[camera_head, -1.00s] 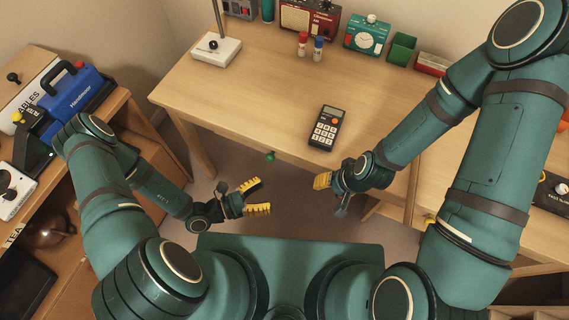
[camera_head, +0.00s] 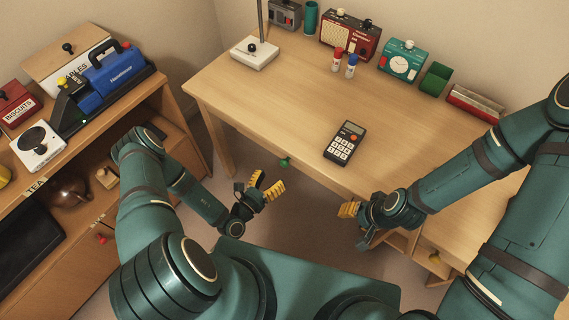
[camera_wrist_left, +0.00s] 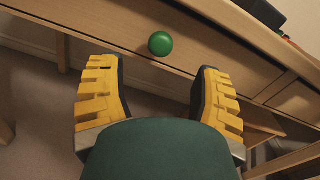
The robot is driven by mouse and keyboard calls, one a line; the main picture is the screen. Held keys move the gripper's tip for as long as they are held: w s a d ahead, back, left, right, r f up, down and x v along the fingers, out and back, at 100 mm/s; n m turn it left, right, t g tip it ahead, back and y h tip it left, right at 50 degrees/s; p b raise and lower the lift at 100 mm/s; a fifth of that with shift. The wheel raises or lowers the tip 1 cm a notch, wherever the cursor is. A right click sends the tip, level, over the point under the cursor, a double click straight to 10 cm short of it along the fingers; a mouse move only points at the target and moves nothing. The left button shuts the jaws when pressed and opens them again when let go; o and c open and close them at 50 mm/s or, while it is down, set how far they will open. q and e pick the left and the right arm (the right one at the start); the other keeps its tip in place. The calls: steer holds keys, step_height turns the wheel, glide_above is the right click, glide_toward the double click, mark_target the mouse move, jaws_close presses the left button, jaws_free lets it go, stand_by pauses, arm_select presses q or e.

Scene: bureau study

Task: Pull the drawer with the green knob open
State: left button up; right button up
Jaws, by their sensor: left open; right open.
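The green knob (camera_head: 285,162) sits on the front of a shallow wooden drawer under the desk's front edge. In the left wrist view the green knob (camera_wrist_left: 160,44) stands beyond and between my left fingertips, apart from them. The drawer front (camera_wrist_left: 215,62) looks flush with the desk. My left gripper (camera_head: 266,188) is open and empty, with yellow ridged fingers pointing up toward the knob; it also shows in the left wrist view (camera_wrist_left: 160,88). My right gripper (camera_head: 350,210) is open and empty, near the desk's front edge to the right of the knob.
The desk (camera_head: 300,110) carries a calculator (camera_head: 344,143), a lamp base (camera_head: 254,53), a radio (camera_head: 350,38), a green clock (camera_head: 402,60) and two small bottles. A shelf unit (camera_head: 185,105) stands at the left with a blue case (camera_head: 115,80). Open floor lies below the desk.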

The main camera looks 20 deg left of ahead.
mark_target(282, 166)
arm_select(q)
steer(key=x, duration=0.7)
steer(key=shift+w+d+b, duration=0.15)
steer(key=shift+w+b, duration=0.05)
steer(key=shift+b, duration=0.2)
jaws_close()
steer(key=shift+s, duration=0.1)
